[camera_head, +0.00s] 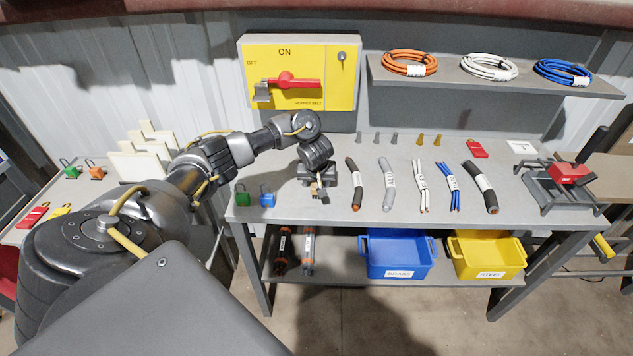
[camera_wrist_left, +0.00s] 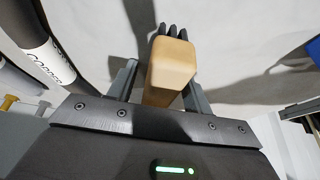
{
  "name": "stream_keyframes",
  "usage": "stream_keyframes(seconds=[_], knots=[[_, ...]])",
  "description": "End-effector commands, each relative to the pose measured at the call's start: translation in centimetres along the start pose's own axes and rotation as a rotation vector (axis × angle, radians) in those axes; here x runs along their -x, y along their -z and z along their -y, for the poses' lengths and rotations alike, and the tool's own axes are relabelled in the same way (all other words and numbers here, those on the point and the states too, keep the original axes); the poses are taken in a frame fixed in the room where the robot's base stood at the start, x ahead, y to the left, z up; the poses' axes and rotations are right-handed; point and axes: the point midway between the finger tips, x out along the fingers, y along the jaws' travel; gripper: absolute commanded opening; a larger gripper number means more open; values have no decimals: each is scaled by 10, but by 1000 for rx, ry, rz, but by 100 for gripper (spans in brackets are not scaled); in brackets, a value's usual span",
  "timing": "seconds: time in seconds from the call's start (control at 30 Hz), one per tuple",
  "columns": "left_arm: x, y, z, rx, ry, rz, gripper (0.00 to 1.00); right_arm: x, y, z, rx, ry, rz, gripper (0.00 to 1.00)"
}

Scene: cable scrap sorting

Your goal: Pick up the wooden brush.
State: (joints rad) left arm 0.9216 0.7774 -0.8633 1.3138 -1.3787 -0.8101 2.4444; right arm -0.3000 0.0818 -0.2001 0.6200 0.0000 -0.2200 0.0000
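The wooden brush (camera_wrist_left: 172,62) shows in the left wrist view as a tan wooden block with dark bristles at its far end. It stands between the two fingers of my left gripper (camera_wrist_left: 160,85), with a gap showing on its left side; the right finger is close beside it. In the head view my left gripper (camera_head: 319,193) is low over the workbench, left of the cable pieces. Only a small tan part of the brush (camera_head: 314,187) shows there, the rest hidden by the gripper. My right gripper is not in view.
A green padlock (camera_head: 242,199) and a blue padlock (camera_head: 267,199) are just left of the gripper on the workbench (camera_head: 330,222). A dark cable piece (camera_head: 354,184) lies close to its right. A yellow switch panel (camera_head: 345,70) stands behind.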

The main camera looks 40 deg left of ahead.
Motion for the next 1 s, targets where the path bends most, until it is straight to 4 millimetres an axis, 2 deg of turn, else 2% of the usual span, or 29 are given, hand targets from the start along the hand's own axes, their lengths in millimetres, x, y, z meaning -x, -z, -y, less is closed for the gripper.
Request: stream_keyframes(seconds=[0.03,0.3,0.37,0.6,0.77,0.8,1.0], knots=[[-1,-1,0,0,0,1,42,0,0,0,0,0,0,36],[-1,-1,0,0,0,2,6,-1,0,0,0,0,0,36],[-1,-1,0,0,0,1,0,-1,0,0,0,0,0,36],[-1,-1,0,0,0,2,0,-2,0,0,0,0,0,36],[0,0,0,0,-1,0,0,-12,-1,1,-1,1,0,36],[9,4,0,1,0,1,0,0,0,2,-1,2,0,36],[36,14,-3,-2,-2,1,0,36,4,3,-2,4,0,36]])
